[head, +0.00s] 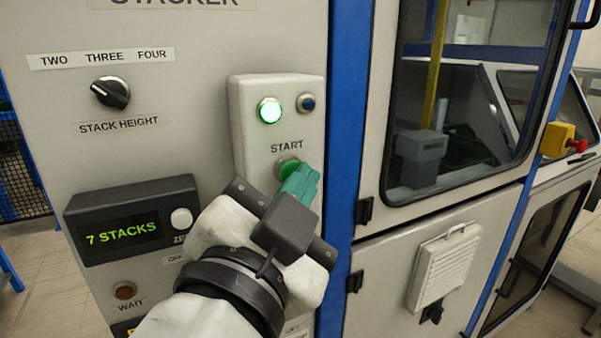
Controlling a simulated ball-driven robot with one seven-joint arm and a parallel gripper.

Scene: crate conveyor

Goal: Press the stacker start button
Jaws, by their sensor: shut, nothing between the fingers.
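The stacker panel (190,190) fills the left half of the head view. A raised white button box (244,140) on it carries a lit green lamp (270,111), a small dark blue button (307,103) and the green start button (287,169) under the word START. My gripper (308,175) is shut and empty, with its green fingertips at the lower right edge of the start button. The fingers hide part of the button. I cannot tell whether they touch it.
A stack height knob (111,92) sits at upper left. To the right are a blue frame post (350,130), a windowed door (460,110) and a yellow box with a red knob (562,141).

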